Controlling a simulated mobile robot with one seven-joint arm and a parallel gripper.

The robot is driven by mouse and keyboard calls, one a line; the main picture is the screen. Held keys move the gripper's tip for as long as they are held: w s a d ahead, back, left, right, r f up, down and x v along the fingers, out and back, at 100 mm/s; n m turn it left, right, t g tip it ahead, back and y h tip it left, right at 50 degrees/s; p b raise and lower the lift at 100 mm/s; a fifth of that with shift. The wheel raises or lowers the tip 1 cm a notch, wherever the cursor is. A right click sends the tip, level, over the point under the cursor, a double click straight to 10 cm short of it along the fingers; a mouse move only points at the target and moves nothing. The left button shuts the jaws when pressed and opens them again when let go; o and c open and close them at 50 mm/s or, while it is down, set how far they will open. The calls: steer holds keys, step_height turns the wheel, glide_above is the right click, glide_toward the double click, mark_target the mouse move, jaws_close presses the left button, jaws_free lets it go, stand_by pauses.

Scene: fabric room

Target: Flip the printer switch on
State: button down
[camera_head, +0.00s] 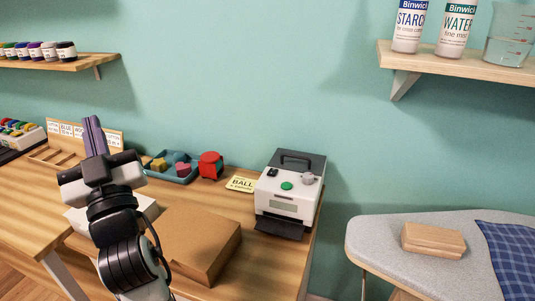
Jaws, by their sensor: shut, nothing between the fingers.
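The printer (284,208) is a white box with a dark grey top and handle, at the right end of the wooden table. Its upper face has a small black switch (272,172), a round green button (286,186) and a grey knob (307,178). The switch is too small to tell its position. A dark tray (281,228) sticks out at the printer's front. My gripper (93,120) is at the left, well apart from the printer. Its purple-grey fingers point up in the picture, are shut and hold nothing.
A brown box (190,240) sits between my arm and the printer. A blue tray (173,175), a red object (210,165) and a "BALL" card (242,183) lie behind. An ironing board (390,250) stands right, with a wooden block (433,239). A shelf (470,66) hangs above.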

steer(key=w+d+f+m+g+h+p, duration=0.2)
steer(key=w+d+f+m+h+p, duration=0.3)
steer(key=w+d+h, duration=0.55)
steer(key=w+d+f+m+g+h+p, duration=0.1)
steer(key=d+f+m+g+h, duration=0.2)
steer(key=d, duration=0.4)
steer(key=w+d+f+m+g+h, duration=0.1)
steer(key=d+f+m+g+h, duration=0.2)
steer(key=d+f, duration=0.3)
steer(key=shift+d+f+h+p, duration=0.35)
steer(key=shift+d+h, duration=0.2)
steer(key=shift+d, duration=0.1)
steer(key=shift+w, duration=0.1)
steer(key=p, duration=0.3)
glide_above(269, 181)
steer(key=f, duration=0.3)
steer(key=shift+w+f, duration=0.1)
steer(key=shift+w, duration=0.1)
step_height(269, 181, down, 3)
steer(key=shift+s+f+p, duration=0.1)
steer(key=shift+p, duration=0.45)
steer(key=shift+f, duration=0.55)
steer(key=shift+f, duration=0.1)
